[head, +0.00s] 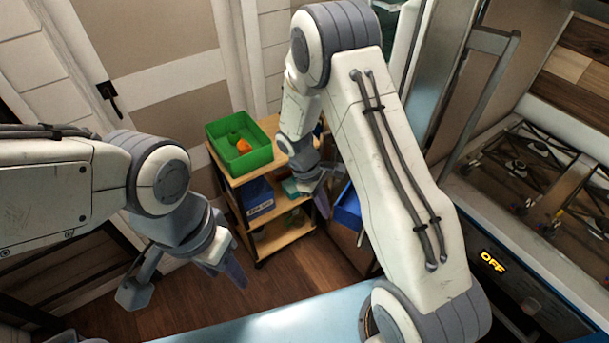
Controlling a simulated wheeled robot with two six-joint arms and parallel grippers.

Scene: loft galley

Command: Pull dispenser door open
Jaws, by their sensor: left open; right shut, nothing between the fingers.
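A tall pale-blue and grey panel (427,75) with a long grey bar handle (484,100) stands behind my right arm at the upper right. I cannot tell whether it is the dispenser door. My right gripper (322,188) is shut and empty, near the right side of the wooden cart and beside a blue bin-like part (348,207). My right arm hides much of what lies behind it. My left gripper (187,282) is open and empty, low above the wooden floor at the left, apart from everything.
A wooden shelf cart (276,241) carries a green tray (263,157) with an orange item, and a blue box below. Wooden floor (310,268) is clear before the cart.

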